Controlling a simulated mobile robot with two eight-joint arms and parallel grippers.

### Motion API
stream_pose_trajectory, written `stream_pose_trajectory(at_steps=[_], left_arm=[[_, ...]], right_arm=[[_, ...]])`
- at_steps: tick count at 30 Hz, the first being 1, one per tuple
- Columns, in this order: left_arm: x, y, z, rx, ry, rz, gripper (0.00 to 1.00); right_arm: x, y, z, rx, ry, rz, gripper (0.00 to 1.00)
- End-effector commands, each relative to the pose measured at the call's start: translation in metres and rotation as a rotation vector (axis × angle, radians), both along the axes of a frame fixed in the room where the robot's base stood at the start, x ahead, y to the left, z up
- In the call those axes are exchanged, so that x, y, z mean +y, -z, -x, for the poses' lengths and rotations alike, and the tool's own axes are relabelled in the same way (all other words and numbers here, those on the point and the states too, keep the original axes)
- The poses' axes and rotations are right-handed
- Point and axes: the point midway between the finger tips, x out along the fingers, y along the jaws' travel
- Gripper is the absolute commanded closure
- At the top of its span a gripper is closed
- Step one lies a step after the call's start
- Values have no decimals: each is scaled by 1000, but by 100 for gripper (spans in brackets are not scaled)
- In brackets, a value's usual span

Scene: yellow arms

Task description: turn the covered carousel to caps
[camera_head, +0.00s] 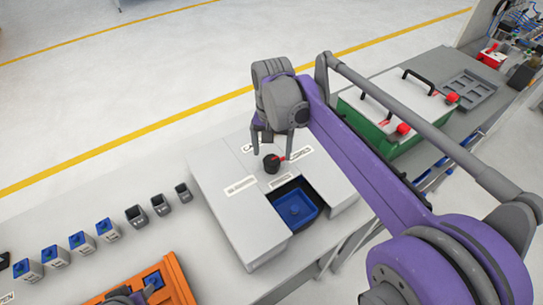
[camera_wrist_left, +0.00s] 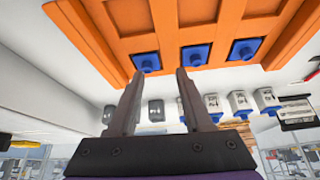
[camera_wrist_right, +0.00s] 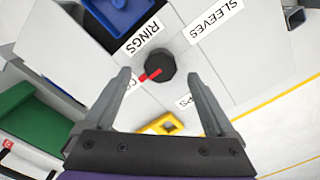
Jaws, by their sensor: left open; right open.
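The covered carousel (camera_head: 233,214) is a pale grey box with a black knob (camera_head: 271,163) on top. The knob's red pointer (camera_wrist_right: 150,76) points towards a partly hidden label starting "CO" (camera_wrist_right: 131,82). Other labels read RINGS (camera_wrist_right: 142,38) and SLEEVES (camera_wrist_right: 216,21); one ending in "PS" (camera_wrist_right: 187,102) is partly covered by a finger. A blue bin (camera_head: 295,207) shows in the open window. My right gripper (camera_head: 272,143) is open above the knob, its fingers either side of it; contact is unclear. My left gripper (camera_wrist_left: 157,75) is open at the orange tray (camera_wrist_left: 105,40).
The orange tray holds blue-topped parts (camera_wrist_left: 246,50). Several small grey and blue containers (camera_head: 107,229) stand in a row left of the carousel. A green box (camera_head: 370,127) with a pale lid stands to the right, and a grey tray (camera_head: 467,90) lies beyond it.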

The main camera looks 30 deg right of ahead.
Motion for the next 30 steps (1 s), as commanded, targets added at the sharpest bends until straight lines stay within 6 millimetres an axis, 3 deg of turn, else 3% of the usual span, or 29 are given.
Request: stream_pose_trajectory(at_steps=[6,17,30], left_arm=[[0,2,1,1,0,0,50],[0,2,1,1,0,0,50],[0,2,1,1,0,0,50]], right_arm=[[0,26,0,0,0,0,10],[0,31,0,0,0,0,10],[0,31,0,0,0,0,87]])
